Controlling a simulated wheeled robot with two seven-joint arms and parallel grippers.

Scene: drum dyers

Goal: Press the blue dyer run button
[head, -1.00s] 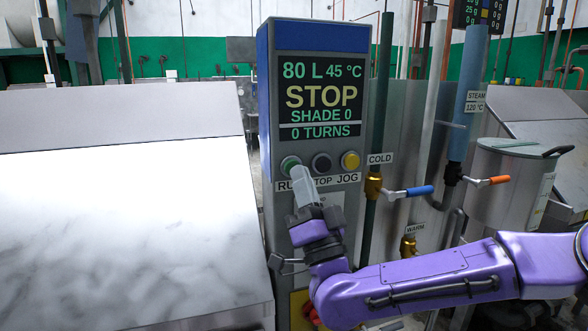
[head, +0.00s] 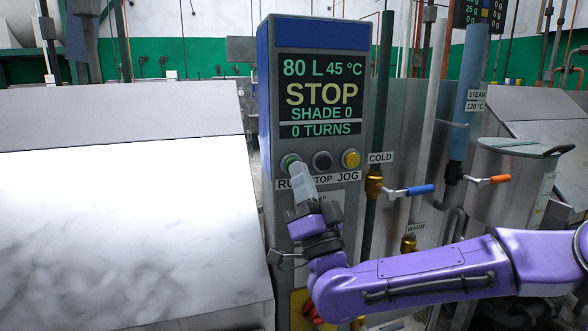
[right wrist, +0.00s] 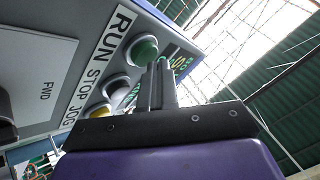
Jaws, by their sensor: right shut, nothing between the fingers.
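The blue-sided dyer control box (head: 264,95) stands in the middle of the head view. Its screen (head: 320,95) reads STOP, 80 L, 45 °C, SHADE 0, 0 TURNS. The green run button (head: 289,160) is at the left of the button row; it also shows in the right wrist view (right wrist: 143,48). My right gripper (head: 297,170) is shut and empty, its fingertips at the run button and partly covering it. Whether they touch it, I cannot tell. In the right wrist view the fingertips (right wrist: 161,68) lie beside the green button's edge. My left gripper is not in view.
A dark stop button (head: 322,161) and a yellow jog button (head: 351,159) sit right of the run button. A blue-handled cold valve (head: 418,190) and an orange-handled steam valve (head: 498,180) stand further right. A large pale sloped panel (head: 120,220) fills the left.

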